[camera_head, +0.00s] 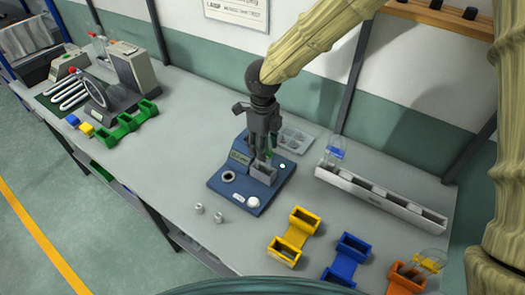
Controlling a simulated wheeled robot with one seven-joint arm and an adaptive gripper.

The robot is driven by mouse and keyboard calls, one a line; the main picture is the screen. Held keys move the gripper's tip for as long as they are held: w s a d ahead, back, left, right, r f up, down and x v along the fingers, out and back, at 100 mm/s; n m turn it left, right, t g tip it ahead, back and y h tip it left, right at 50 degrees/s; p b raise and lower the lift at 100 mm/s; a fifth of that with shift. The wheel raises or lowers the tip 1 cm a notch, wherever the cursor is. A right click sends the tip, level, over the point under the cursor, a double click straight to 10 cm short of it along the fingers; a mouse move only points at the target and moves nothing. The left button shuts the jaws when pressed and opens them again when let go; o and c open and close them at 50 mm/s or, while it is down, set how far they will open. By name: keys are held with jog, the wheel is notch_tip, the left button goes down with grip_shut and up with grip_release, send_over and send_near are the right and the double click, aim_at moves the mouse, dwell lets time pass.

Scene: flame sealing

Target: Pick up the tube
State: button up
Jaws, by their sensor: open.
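My gripper (261,152) points down over the blue device (225,188) near the middle of the bench. Its jaws are open, just above a small grey holder (264,172) on that device. A small greenish piece (269,157) shows by the fingertips. It may be the tube, but the fingers hide most of it and I cannot tell its shape. I cannot tell whether the fingers touch it.
A long white rack (380,198) with a clear, blue-marked item (336,153) stands at right. Yellow (294,236), blue (346,258) and orange (405,280) bins line the front. Two small pale pieces (208,212) lie left of them. Green bins (125,123) stand farther left. The bench between is clear.

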jog(key=shift+f, duration=1.05)
grip_shut()
